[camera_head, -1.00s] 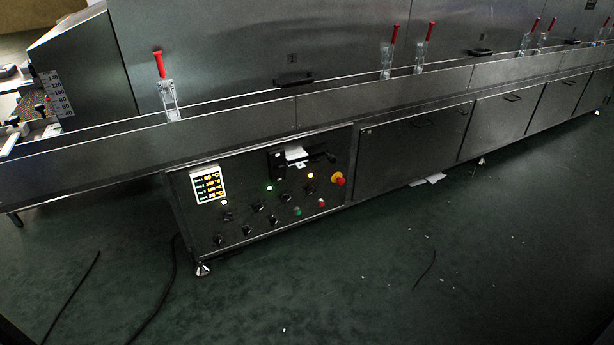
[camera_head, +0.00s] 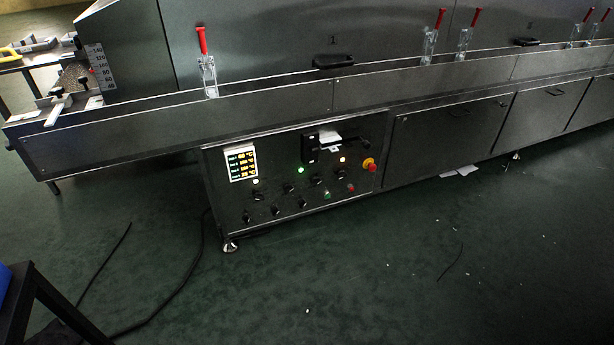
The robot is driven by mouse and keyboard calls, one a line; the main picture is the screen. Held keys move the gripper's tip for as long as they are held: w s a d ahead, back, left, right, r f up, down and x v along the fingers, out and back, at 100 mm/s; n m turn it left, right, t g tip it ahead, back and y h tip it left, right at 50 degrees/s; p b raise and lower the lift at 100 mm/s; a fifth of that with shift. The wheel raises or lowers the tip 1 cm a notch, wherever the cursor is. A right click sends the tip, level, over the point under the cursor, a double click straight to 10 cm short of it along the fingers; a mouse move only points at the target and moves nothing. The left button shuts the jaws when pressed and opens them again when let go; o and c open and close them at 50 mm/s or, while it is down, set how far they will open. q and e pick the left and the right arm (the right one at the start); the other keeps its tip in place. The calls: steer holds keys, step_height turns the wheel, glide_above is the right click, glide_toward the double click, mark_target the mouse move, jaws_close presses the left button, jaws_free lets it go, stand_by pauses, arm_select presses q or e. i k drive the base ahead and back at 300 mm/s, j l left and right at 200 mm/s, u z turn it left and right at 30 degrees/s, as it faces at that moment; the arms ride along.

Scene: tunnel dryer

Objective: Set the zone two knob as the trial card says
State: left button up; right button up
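The dryer's control panel (camera_head: 290,180) is on the front of the machine, low and near the middle. A small lit display (camera_head: 241,164) at its left lists several zone temperatures in °C, too small to read surely. Several dark knobs sit below it in two rows, among them one in the upper row (camera_head: 289,188) and one in the lower row (camera_head: 275,211). Their labels and pointer angles are too small to read, so I cannot tell which is zone two. A white paper or card (camera_head: 330,137) shows at the panel's top. Neither gripper is in view.
A red and yellow stop button (camera_head: 369,164) is at the panel's right. A dark cable (camera_head: 180,285) lies on the green floor. A dark stand (camera_head: 40,295) is at lower left. The floor in front is mostly clear.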

mark_target(287, 189)
steer(key=i+l+u, duration=0.2)
steer(key=i, duration=0.3)
steer(key=i+l+u, duration=0.2)
steer(key=i, duration=0.3)
steer(key=i+l+u, duration=0.35)
steer(key=l, duration=0.3)
steer(key=i+l+u, duration=0.2)
steer(key=l, duration=0.15)
